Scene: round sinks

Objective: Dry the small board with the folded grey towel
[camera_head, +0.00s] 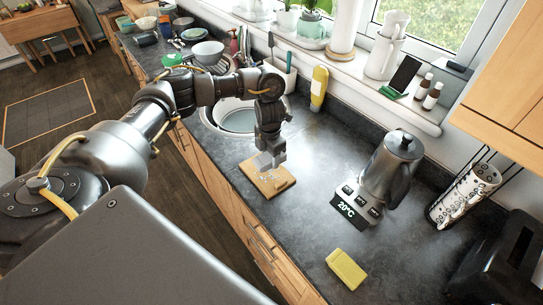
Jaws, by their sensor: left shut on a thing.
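The small wooden board (281,186) lies on the dark counter in front of the round sink, with pale wet-looking spots on its top. My left gripper (272,154) is above the board's back part, pointing down. It is shut on the folded grey towel (262,161), a small light grey piece at the board's back edge. The towel appears to be at or just over the board; I cannot tell whether it touches. The gripper hides part of the towel. My right gripper is not in view.
The round sink (238,121) is behind the board. A metal kettle (391,170) stands on its base (357,206) to the right. A yellow block (346,269) lies at the front right. A yellow bottle (319,88) stands by the sink. Counter between board and kettle is clear.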

